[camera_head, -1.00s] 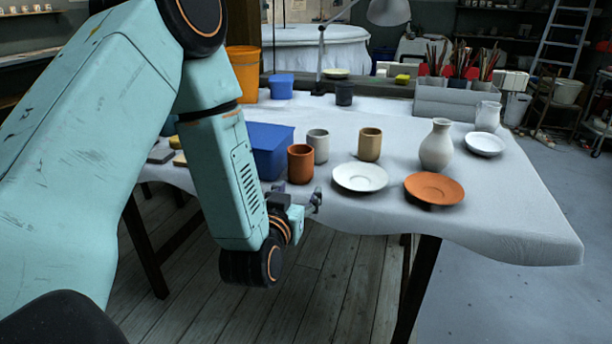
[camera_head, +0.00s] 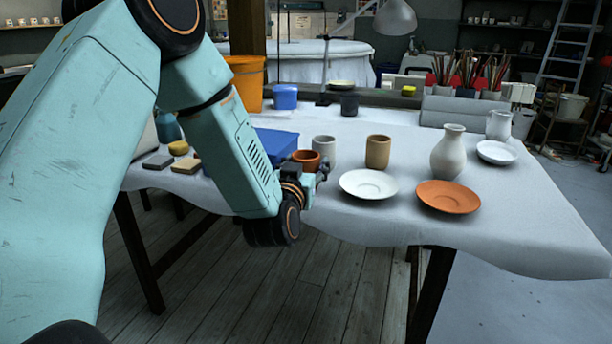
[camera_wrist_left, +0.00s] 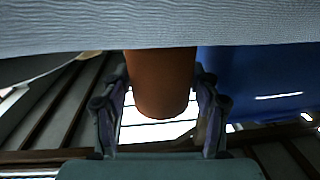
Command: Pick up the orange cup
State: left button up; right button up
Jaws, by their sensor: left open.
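The orange cup (camera_head: 306,158) stands upright on the cloth-covered table, near its front left part. In the head view my left gripper (camera_head: 322,172) is in front of it and hides its lower part. In the left wrist view the cup (camera_wrist_left: 161,85) is between the two fingers of the open left gripper (camera_wrist_left: 162,115). A finger shows on each side of the cup, and I cannot tell whether either touches it. My right gripper is not in view.
A blue bin (camera_head: 277,141) is just behind and left of the cup. A grey cup (camera_head: 324,151) and a tan cup (camera_head: 378,152) stand to the right. A white saucer (camera_head: 369,184) and an orange saucer (camera_head: 448,197) lie near the front edge. A white vase (camera_head: 448,152) stands farther right.

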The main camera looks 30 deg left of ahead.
aim_at(305, 155)
pick_arm(q)
jog(key=shift+a, duration=0.15)
jog(key=c, duration=0.9)
jog(key=shift+r, duration=0.15)
notch_tip(305, 155, up, 18)
jog(key=p, duration=0.8)
jog(key=shift+c, duration=0.2)
